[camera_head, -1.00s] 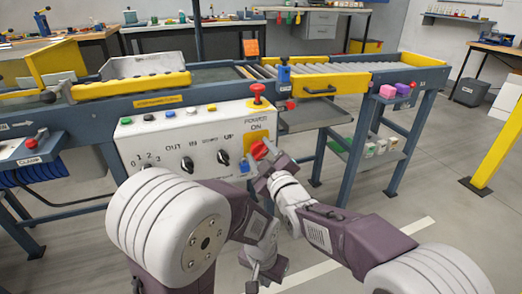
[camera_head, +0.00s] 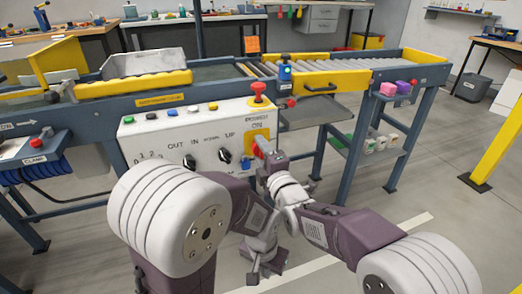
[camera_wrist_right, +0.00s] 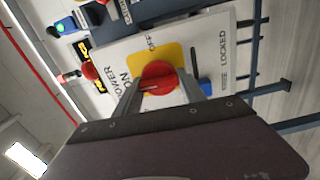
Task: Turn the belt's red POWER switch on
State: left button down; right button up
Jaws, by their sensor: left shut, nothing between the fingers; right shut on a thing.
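The red POWER switch (camera_head: 262,143) sits on a yellow plate at the right end of the white control panel (camera_head: 170,145). It also shows in the right wrist view (camera_wrist_right: 157,77), with ON to its left and OFF above it. A pale mark on the knob lies toward the ON side there. My right gripper (camera_head: 264,155) is shut on the knob, one finger on each side, as the right wrist view shows (camera_wrist_right: 160,88). My left gripper (camera_head: 263,274) hangs low in front of the panel, shut and empty, clear of the switch.
A red mushroom button (camera_head: 258,92) stands on the panel's top edge, close above the switch. Black knobs (camera_head: 190,162) are to its left. The conveyor (camera_head: 330,68) runs behind. Open floor lies to the right.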

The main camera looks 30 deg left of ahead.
jog(key=shift+n, duration=0.4)
jog(key=o, duration=1.4)
jog(key=shift+s, duration=0.1)
jog(key=shift+c, duration=0.2)
jog(key=shift+s+d, duration=0.1)
jog(key=shift+d, duration=0.05)
jog(key=p+v, duration=0.1)
jog(key=v, duration=0.7)
jog(key=shift+s+d, duration=0.25)
